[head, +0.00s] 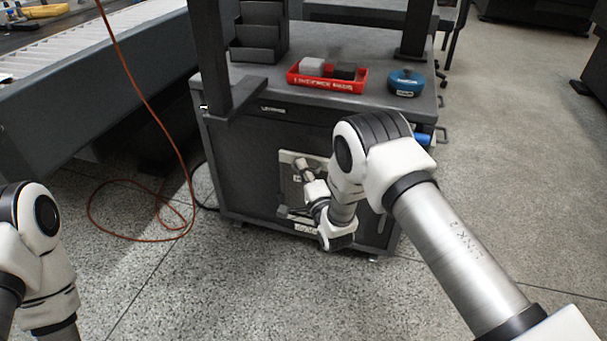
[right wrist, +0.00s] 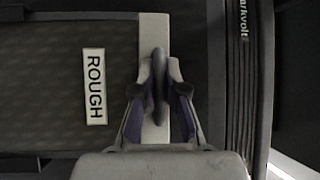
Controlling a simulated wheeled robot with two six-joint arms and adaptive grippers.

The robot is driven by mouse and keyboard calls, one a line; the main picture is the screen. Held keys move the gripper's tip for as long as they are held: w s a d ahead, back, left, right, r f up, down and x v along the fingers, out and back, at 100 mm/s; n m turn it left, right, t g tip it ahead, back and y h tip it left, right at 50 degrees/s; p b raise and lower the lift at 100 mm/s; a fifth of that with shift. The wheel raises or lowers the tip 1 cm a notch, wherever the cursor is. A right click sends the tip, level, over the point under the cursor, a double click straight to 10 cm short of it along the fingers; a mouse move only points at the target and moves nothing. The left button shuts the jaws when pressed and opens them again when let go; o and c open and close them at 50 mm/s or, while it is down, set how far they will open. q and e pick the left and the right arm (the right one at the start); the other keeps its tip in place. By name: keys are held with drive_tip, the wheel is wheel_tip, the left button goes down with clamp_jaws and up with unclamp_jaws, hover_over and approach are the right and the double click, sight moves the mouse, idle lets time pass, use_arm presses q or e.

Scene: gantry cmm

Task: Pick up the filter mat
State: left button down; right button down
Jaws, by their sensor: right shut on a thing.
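The filter mat (right wrist: 60,95) shows in the right wrist view as a dark textured panel with a white ROUGH label and a pale strip along its right edge. In the head view its pale-edged frame (head: 287,158) stands upright at the front of the dark cabinet, partly hidden by my right wrist. My right gripper (right wrist: 160,75) is shut at the pale strip, with a dark raised piece between its fingers. It also shows in the head view (head: 301,165), small, against the panel. Only part of my left arm shows; its gripper is out of view.
The cabinet (head: 250,150) has a grey top with a red tray (head: 327,86) and a blue round container (head: 407,84). Dark posts rise from it. A roller conveyor (head: 120,45) stands at left. An orange hose (head: 140,238) loops on the floor.

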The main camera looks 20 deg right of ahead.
wheel_tip(320, 180, up, 10)
drive_tip(key=p, duration=0.4)
drive_tip(key=shift+f, duration=0.1)
drive_tip(key=s+d+b, duration=0.1)
drive_tip(key=s+b, duration=0.7)
drive_tip(key=s, duration=1)
drive_tip(key=shift+f, duration=0.15)
drive_tip(key=shift+d, duration=0.1)
